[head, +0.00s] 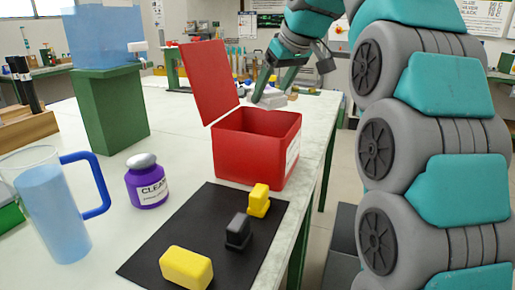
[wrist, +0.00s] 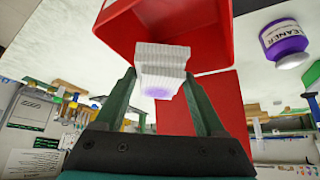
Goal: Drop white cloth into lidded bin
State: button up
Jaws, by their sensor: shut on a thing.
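The lidded bin (head: 255,158) is a red box on the table, its lid (head: 196,80) standing open at the left. In the wrist view the bin (wrist: 215,25) lies just past my fingertips, with the red lid (wrist: 205,112) behind the fingers. My gripper (head: 275,90) has green fingers, also seen in the wrist view (wrist: 160,76). It is shut on the white cloth (wrist: 162,56), a folded, ribbed bundle. In the head view the cloth (head: 271,100) shows just beyond the bin's far rim. I cannot tell whether any of it is over the opening.
A black mat (head: 205,228) holds two yellow blocks and a black block. A purple cleaner jar (head: 147,182) and a water jug (head: 52,210) stand left. A blue tank on a green stand (head: 108,110) is behind them. The table's right edge is close to the bin.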

aim_at(271, 108)
jog(key=shift+f+b, duration=0.4)
jog(key=shift+f, duration=1.75)
jog(key=o, duration=1.2)
jog(key=shift+c, duration=0.2)
jog(key=shift+s+r, duration=0.1)
jog(key=shift+v, duration=3.8)
jog(key=shift+s, duration=0.1)
